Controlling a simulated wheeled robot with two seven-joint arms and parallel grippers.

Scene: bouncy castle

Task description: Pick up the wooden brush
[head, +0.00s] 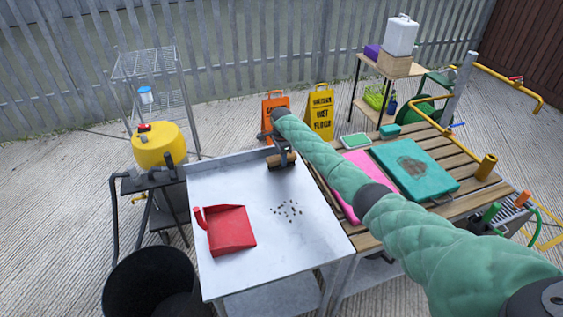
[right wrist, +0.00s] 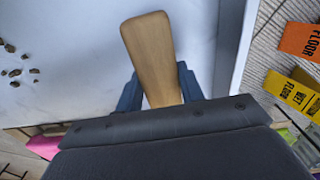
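The wooden brush (head: 282,160) is at the far right corner of the metal table (head: 215,182), with a dark part below the wood. Its tan wooden handle fills the middle of the right wrist view (right wrist: 150,50). My right gripper (head: 277,149) is over that corner. In the right wrist view its blue fingers (right wrist: 160,88) lie close against both sides of the handle and look shut on it. Whether the brush touches the table is unclear. The rest of the brush is hidden in the right wrist view. My left gripper is not in view.
A red dustpan (head: 230,230) and scattered dark debris (head: 287,210) lie on the metal table. A slatted wooden table (head: 455,205) with a pink item and a teal item (head: 415,168) stands at the right. A black bin (head: 150,275) is at the lower left. Yellow and orange signs stand behind.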

